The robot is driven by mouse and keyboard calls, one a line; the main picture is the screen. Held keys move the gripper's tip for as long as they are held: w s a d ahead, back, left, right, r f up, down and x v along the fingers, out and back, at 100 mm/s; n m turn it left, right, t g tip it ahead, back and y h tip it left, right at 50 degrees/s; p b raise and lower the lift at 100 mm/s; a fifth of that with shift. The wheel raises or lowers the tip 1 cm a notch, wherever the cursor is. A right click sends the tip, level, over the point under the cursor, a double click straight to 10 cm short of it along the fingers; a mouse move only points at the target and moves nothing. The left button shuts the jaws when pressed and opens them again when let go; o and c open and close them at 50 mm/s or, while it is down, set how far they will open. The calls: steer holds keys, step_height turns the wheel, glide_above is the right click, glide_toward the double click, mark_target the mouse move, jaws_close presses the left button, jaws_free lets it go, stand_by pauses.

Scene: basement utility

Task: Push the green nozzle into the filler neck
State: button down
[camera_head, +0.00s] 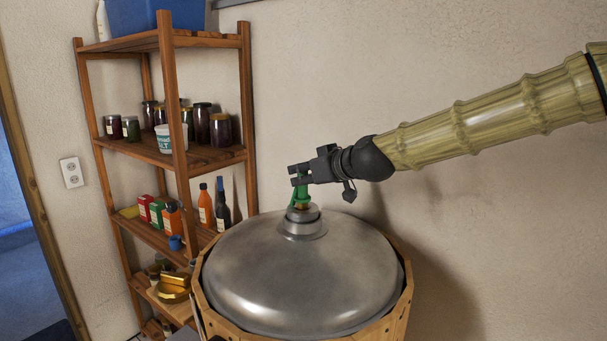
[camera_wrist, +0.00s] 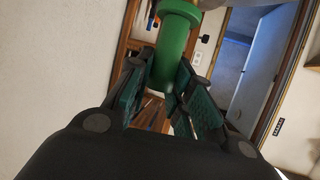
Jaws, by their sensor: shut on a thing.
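The green nozzle (camera_head: 300,192) stands roughly upright at the filler neck (camera_head: 303,213), a grey collar on top of the domed metal tank (camera_head: 300,275). My gripper (camera_head: 300,175) is shut on the upper part of the nozzle, coming in from the right. In the wrist view the nozzle (camera_wrist: 175,45) runs between my two green-padded fingers (camera_wrist: 168,95). The nozzle's lower end is at the neck's mouth; how deep it sits inside cannot be told.
A wooden shelf (camera_head: 170,45) with jars, bottles and boxes stands left of the tank. Slatted wood (camera_head: 395,318) surrounds the tank. A plain wall is behind, with free room above the tank.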

steer(key=shift+f+b, duration=0.7)
steer(key=shift+f, duration=0.25)
steer(key=c, duration=1.2)
jaws_free()
steer(key=shift+s+r, duration=0.1)
steer(key=v, duration=1.2)
steer(key=shift+d, duration=0.1)
steer(key=shift+f, duration=0.2)
